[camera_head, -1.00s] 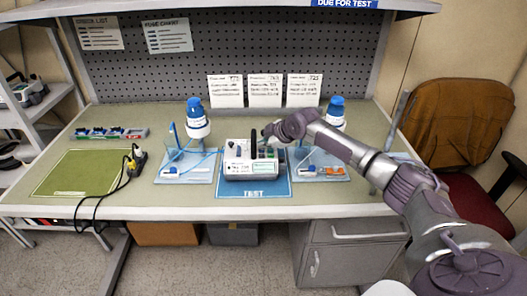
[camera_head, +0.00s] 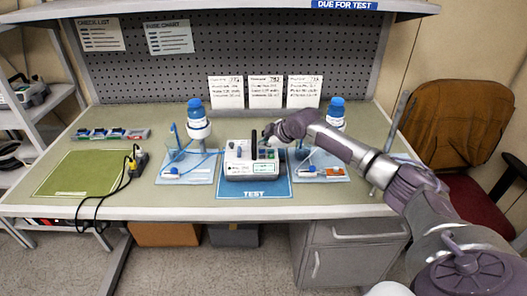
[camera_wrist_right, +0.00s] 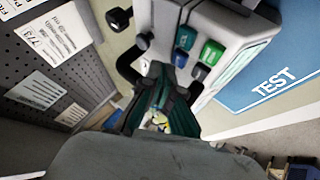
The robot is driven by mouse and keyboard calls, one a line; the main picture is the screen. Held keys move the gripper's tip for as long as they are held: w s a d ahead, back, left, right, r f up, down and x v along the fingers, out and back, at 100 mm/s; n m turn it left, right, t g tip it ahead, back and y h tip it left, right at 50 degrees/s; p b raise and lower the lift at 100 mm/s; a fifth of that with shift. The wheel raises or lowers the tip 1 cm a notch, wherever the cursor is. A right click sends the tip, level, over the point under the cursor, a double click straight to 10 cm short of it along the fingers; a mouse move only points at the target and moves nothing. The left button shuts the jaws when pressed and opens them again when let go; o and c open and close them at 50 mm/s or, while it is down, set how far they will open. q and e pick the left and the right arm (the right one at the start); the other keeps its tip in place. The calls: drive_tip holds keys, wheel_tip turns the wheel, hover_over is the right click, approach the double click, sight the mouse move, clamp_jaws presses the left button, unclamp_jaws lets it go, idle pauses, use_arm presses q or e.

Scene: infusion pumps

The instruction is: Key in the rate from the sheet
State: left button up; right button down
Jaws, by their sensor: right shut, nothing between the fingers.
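The infusion pump (camera_head: 250,162) stands on the blue TEST mat (camera_head: 256,190) at the middle of the bench. In the right wrist view the pump (camera_wrist_right: 225,30) shows its blue, green and dark keys (camera_wrist_right: 205,55). Three white sheets (camera_head: 265,92) stand side by side behind it; their small writing is hard to read. In the right wrist view one sheet (camera_wrist_right: 50,40) is seen at a slant. My right gripper (camera_head: 268,133) is shut and empty at the pump's upper right; its fingers (camera_wrist_right: 160,110) are close to the keys, contact unclear. My left gripper is out of view.
Clear trays (camera_head: 186,168) and (camera_head: 322,165) with blue-capped bottles (camera_head: 195,112) flank the pump. A row of small items (camera_head: 112,134) sits at the back left. A brown chair (camera_head: 460,125) stands at right.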

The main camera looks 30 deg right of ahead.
sight(264, 152)
drive_tip(key=shift+f, duration=0.1)
drive_tip(key=shift+f, duration=0.35)
drive_tip(key=shift+f+b, duration=0.35)
drive_tip(key=shift+f, duration=0.15)
idle(0.6)
drive_tip(key=shift+r, duration=0.1)
drive_tip(key=shift+r+p, duration=0.75)
drive_tip(key=shift+r, duration=0.05)
wheel_tip(264, 152, up, 5)
drive_tip(key=p, duration=0.4)
drive_tip(key=shift+r, duration=0.1)
idle(0.4)
